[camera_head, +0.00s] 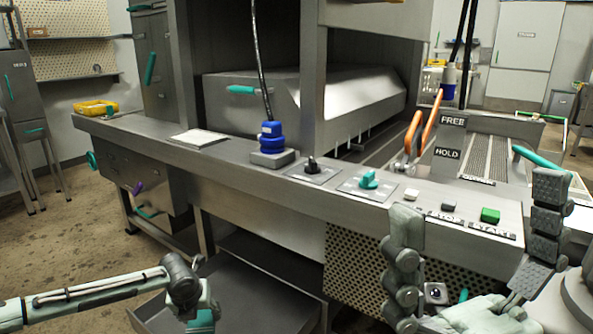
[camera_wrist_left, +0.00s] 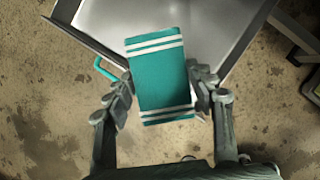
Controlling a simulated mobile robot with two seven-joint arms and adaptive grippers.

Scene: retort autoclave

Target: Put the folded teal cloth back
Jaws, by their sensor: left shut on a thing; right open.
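The folded teal cloth (camera_wrist_left: 158,85) with white stripes near its two ends is between the fingers of my left gripper (camera_wrist_left: 162,83) in the left wrist view. The fingers press on its two long sides, and it is held above the floor, overlapping the edge of an open grey metal tray (camera_wrist_left: 225,22). In the head view my left gripper (camera_head: 200,300) is at the lower left, with a bit of the cloth (camera_head: 201,320) showing under it. My right gripper (camera_head: 477,215) is open and empty, large at the lower right before the control console.
The grey tray (camera_head: 165,318) is low under the console (camera_head: 270,178). The console carries a blue stacked object (camera_head: 270,138), a white sheet (camera_head: 198,138), knobs and a green button (camera_head: 490,215). A yellow tray (camera_head: 95,107) stands at its far left end. Floor at left is clear.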

